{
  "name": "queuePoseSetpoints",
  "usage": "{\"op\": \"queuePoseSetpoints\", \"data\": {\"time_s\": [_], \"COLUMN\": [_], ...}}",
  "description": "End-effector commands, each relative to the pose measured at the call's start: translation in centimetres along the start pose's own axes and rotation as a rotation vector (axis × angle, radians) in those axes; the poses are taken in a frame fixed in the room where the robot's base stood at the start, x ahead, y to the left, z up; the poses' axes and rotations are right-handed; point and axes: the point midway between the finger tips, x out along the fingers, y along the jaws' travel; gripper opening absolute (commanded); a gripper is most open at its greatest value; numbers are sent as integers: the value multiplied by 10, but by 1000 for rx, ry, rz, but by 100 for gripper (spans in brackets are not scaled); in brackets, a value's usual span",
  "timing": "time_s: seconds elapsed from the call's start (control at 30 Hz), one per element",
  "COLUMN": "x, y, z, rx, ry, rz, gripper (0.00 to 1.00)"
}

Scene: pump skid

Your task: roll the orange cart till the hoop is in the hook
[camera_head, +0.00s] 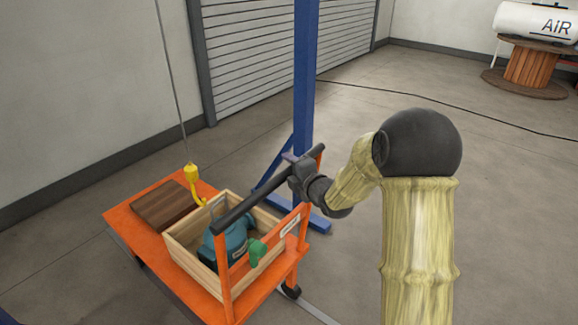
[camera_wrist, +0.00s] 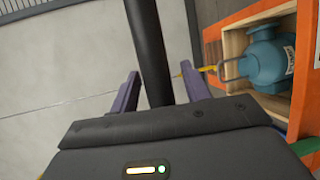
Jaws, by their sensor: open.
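The orange cart (camera_head: 135,217) stands on the floor at lower left, with a black handle bar (camera_head: 255,186) on orange posts. A wooden crate (camera_head: 184,260) on it holds a blue pump (camera_head: 232,238). The pump's grey hoop (camera_wrist: 229,69) shows in the wrist view. The yellow hook (camera_head: 196,187) hangs on a cable beside the hoop; I cannot tell whether they touch or overlap. My gripper (camera_head: 311,166) is at the handle's far end. In the wrist view its purple fingers (camera_wrist: 160,88) are open, one on each side of the bar (camera_wrist: 146,45).
A brown wooden block (camera_head: 162,205) lies on the cart's left end. A blue post (camera_head: 306,80) with floor feet stands close behind the cart. A dark cable crosses the floor. A white air tank (camera_head: 535,22) and wooden spool are far right. Floor to the right is clear.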

Motion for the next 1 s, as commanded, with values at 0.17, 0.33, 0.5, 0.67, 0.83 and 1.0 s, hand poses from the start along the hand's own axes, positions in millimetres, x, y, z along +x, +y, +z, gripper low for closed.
{"op": "queuePoseSetpoints", "data": {"time_s": [0.17, 0.33, 0.5, 0.67, 0.83, 1.0], "x": [11, 12, 11, 11, 12, 17], "y": [0, 0, 0, 0, -1, -1], "z": [0, 0, 0, 0, 1, 7], "rx": [1, 1, 1, 1, 1, 3], "ry": [-1, -1, -1, -1, -2, -16], "rz": [-1, 0, 0, -1, -1, -1], "gripper": [47, 47, 27, 0, 0, 0]}}
